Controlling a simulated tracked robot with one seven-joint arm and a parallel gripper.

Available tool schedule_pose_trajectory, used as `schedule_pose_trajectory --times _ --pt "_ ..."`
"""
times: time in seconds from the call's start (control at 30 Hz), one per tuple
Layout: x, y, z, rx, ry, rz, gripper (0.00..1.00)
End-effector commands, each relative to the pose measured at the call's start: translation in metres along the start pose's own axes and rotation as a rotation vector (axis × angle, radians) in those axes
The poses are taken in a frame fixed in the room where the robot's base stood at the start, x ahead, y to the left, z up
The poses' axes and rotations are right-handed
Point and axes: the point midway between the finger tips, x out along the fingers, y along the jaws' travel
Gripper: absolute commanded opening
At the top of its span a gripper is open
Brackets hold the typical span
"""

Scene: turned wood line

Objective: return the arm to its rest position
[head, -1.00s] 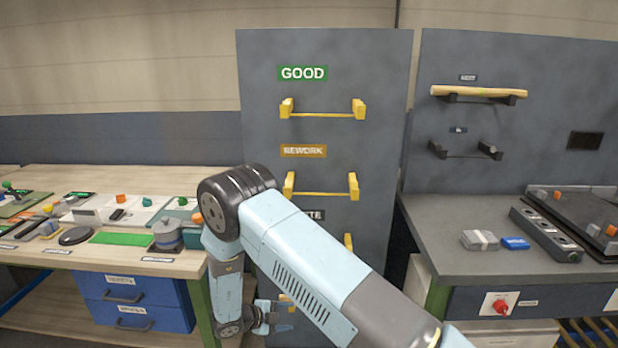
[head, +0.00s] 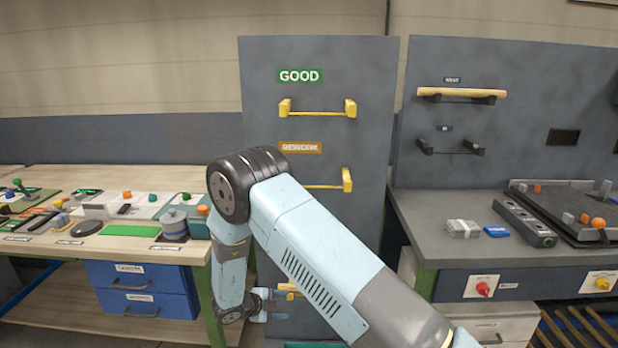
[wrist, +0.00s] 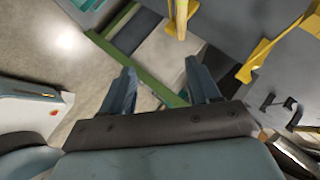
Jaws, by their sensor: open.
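My arm is bent at the elbow in the middle of the head view, with its forearm hanging down. My gripper (head: 270,306) is low in front of the grey panel, beside the lower yellow bracket. In the wrist view my gripper (wrist: 163,92) has its two blue-grey fingers spread apart, with nothing between them. Past the fingers the wrist view shows the floor, a green bar (wrist: 140,67) and yellow brackets (wrist: 262,55) on the panel. My arm hides part of the panel, including its third label.
The grey panel (head: 368,130) carries GOOD (head: 299,76) and REWORK (head: 300,147) labels over yellow brackets. A wooden bench (head: 130,245) with small parts and blue drawers stands left. A grey bench (head: 450,220) stands right, below a panel holding a wooden rod (head: 462,93).

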Motion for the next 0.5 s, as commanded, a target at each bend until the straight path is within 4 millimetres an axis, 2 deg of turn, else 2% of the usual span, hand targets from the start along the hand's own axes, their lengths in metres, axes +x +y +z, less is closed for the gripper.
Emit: schedule_pose_trajectory --times 0.27,0.5 --pt "-0.012 -0.065 -0.004 -0.018 -0.157 -0.004 0.61" --pt "-0.036 -0.15 -0.023 -0.072 -0.371 -0.041 0.61"
